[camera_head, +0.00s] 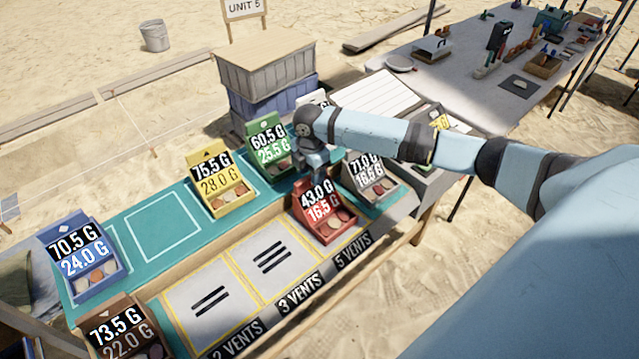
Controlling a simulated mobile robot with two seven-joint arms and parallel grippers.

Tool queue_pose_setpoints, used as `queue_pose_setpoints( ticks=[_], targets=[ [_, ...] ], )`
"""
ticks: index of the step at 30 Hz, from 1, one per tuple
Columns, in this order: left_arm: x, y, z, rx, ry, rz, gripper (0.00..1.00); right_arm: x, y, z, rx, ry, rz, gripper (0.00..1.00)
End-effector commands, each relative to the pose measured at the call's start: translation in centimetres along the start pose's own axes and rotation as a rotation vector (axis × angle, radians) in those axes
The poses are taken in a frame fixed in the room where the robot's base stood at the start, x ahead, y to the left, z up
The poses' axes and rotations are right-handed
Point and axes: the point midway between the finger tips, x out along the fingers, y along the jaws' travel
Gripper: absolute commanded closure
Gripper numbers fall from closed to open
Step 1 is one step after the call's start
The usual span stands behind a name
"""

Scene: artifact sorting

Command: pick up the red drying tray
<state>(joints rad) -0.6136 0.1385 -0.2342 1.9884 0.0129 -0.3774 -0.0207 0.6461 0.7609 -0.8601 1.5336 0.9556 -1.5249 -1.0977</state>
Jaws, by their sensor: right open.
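The red drying tray (327,226) sits on the section marked "5 VENTS" at the front right of the table. Its upright card reads 43.0 G and 16.5 G, and pale and brownish pieces lie in it. My right gripper (316,172) is open and points down just behind and above the card. I cannot tell whether it touches the tray, as its fingertips are small and partly hidden. My left gripper is not in view.
A grey tray (378,188) stands close on the right, a green tray (268,148) behind, and a yellow tray (222,187) to the left. Blue (92,277) and brown (131,333) trays stand at far left. The "3 VENTS" section (268,255) is empty.

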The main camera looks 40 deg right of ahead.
Motion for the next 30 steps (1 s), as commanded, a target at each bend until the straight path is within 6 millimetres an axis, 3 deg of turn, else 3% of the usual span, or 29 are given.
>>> queue_pose_setpoints(
  ticks=[4, 11, 17, 30],
  targets=[
    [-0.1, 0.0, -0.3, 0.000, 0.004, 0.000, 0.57, 1.9, 0.0, 0.0, -0.001, -0.001, 0.000, 0.53],
    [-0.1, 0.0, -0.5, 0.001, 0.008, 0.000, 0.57, 2.1, 0.0, 0.0, -0.001, -0.001, 0.001, 0.53],
    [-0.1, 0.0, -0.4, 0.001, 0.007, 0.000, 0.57, 2.1, 0.0, 0.0, -0.001, -0.001, 0.001, 0.99],
    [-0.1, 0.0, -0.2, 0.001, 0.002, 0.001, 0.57, 1.9, 0.0, 0.0, -0.001, -0.001, 0.002, 1.00]
  ],
)
